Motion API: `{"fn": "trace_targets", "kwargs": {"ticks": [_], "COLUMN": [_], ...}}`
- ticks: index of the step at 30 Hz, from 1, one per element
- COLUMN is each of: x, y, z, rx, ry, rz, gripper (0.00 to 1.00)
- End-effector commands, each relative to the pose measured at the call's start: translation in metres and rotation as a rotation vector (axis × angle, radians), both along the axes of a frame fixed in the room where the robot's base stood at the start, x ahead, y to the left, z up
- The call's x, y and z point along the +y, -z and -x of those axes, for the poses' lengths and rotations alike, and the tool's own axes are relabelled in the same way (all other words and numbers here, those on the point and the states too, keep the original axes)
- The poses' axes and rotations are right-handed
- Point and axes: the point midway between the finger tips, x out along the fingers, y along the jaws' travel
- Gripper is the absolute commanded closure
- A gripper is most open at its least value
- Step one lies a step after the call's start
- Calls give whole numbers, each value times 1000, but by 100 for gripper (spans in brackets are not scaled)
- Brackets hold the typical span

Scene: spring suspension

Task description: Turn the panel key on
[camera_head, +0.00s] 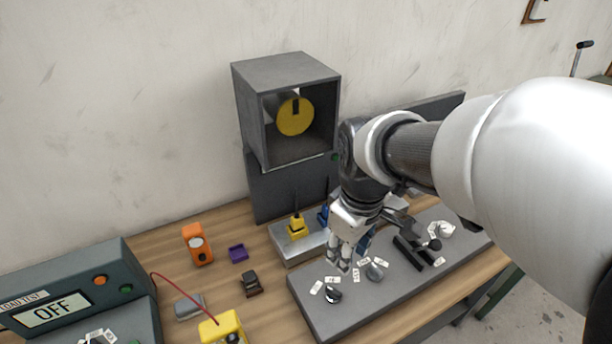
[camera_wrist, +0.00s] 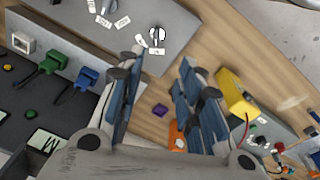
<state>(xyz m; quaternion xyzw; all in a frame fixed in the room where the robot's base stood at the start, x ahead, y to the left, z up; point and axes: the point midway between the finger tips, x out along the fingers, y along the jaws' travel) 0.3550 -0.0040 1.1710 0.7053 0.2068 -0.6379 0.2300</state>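The grey control panel (camera_head: 318,310) lies on the wooden bench. At its near left end is a small dark and silver knob (camera_head: 333,295) with white labels beside it, which looks like the key; its markings are too small to read. It also shows near the top of the wrist view (camera_wrist: 157,34). A second grey knob (camera_head: 376,270) with labels sits to its right. My gripper (camera_head: 341,264) points down above the panel's left part, apart from the knobs. In the wrist view my gripper (camera_wrist: 155,72) has its blue-padded fingers spread with nothing between them.
A box with black lever (camera_head: 416,250) stands on the panel's right. Blue and yellow plugs (camera_head: 296,228) stand on a grey block behind. An orange meter (camera_head: 197,245), purple tray (camera_head: 238,253) and yellow box (camera_head: 222,326) lie left. A display unit (camera_head: 72,280) reads OFF.

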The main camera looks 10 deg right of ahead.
Motion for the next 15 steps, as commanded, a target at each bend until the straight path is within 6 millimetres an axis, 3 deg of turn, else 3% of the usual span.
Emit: {"fn": "trace_targets", "kwargs": {"ticks": [6,15], "x": [-1,-2], "y": [35,64], "z": [-29,-32], "rx": [90,105], "ry": [-176,-211], "rz": [9,8], "gripper": [67,67]}}
